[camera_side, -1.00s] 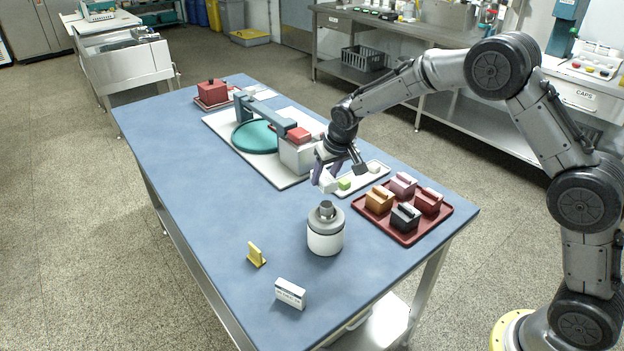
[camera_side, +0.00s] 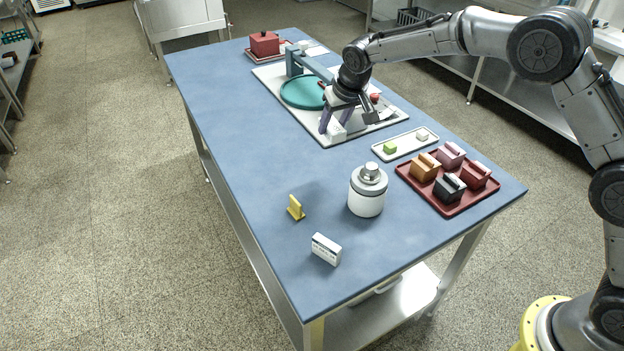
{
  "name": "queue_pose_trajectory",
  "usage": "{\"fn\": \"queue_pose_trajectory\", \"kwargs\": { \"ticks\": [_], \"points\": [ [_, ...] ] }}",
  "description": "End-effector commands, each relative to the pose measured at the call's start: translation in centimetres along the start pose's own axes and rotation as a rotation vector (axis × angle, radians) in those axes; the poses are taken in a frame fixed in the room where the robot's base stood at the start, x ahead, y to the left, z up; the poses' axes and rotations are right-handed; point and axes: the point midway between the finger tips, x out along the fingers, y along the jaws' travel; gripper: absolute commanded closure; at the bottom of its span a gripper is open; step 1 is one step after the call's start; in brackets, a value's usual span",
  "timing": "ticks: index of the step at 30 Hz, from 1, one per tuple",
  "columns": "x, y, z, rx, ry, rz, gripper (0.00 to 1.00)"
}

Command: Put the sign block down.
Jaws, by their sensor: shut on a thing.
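My gripper (camera_side: 337,122) points down over the near part of the white board (camera_side: 331,143). It is shut on a small white block (camera_side: 336,132) at its fingertips, which I take to be the sign block; any marking on it is too small to read. I cannot tell whether the block touches the board or hangs just above it. My gripper hides part of the apparatus on the board, which has a teal disc (camera_side: 302,92) and a grey-blue arm (camera_side: 318,68).
A small white tray (camera_side: 405,143) holds a green and a white cube. A red tray (camera_side: 447,209) holds several coloured blocks. A white-and-grey jar (camera_side: 367,192), a yellow stand (camera_side: 296,208) and a white lettered card (camera_side: 326,249) stand nearer. The table's left side is clear.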

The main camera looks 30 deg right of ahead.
Motion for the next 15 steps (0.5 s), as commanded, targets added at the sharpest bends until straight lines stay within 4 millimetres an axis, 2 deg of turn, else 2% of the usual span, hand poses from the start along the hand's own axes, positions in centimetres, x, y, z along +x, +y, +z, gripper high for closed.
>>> {"fn": "queue_pose_trajectory", "kwargs": {
  "ticks": [1,6,10,15],
  "points": [
    [0.9,-1.6,-0.2,-0.018,-0.003,-0.008,1.00],
    [3.1,-4.7,0.0,-0.057,-0.013,-0.023,1.00],
    [4.3,-5.5,0.9,-0.071,-0.029,-0.023,1.00],
    [6.8,-5.6,2.2,-0.075,-0.031,-0.024,1.00]
  ]
}}
